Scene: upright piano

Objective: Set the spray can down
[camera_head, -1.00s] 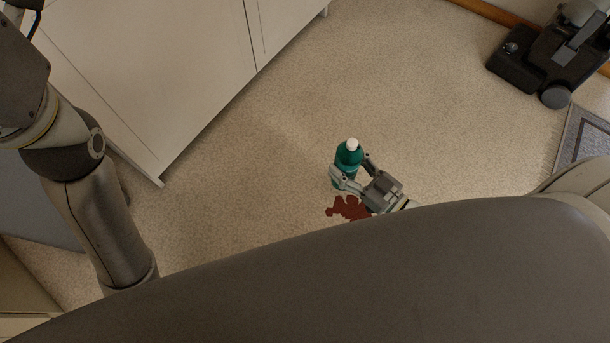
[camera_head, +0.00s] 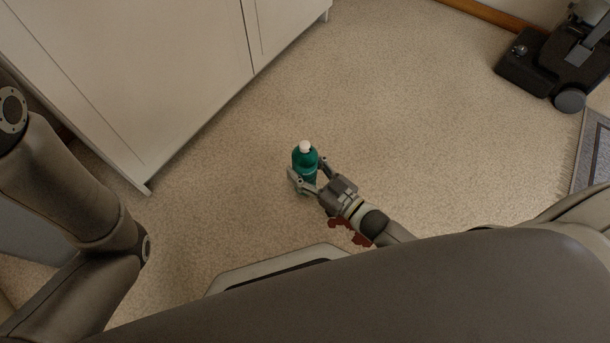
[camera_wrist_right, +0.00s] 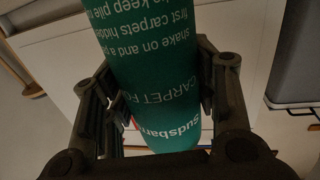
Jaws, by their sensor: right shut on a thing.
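The green spray can (camera_head: 304,160) with a white cap stands roughly upright near the middle of the head view. My right gripper (camera_head: 308,183) is shut on it, one finger on each side. In the right wrist view the can (camera_wrist_right: 165,70) fills the middle, its printed label upside down, between the two fingers of the gripper (camera_wrist_right: 160,110). I cannot tell whether its base touches the carpet. My left arm shows at the left of the head view, but its gripper does not.
A white cabinet (camera_head: 130,80) stands at upper left. A black vacuum cleaner (camera_head: 540,65) and a grey rug (camera_head: 592,150) are at right. Carpet around the can is clear.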

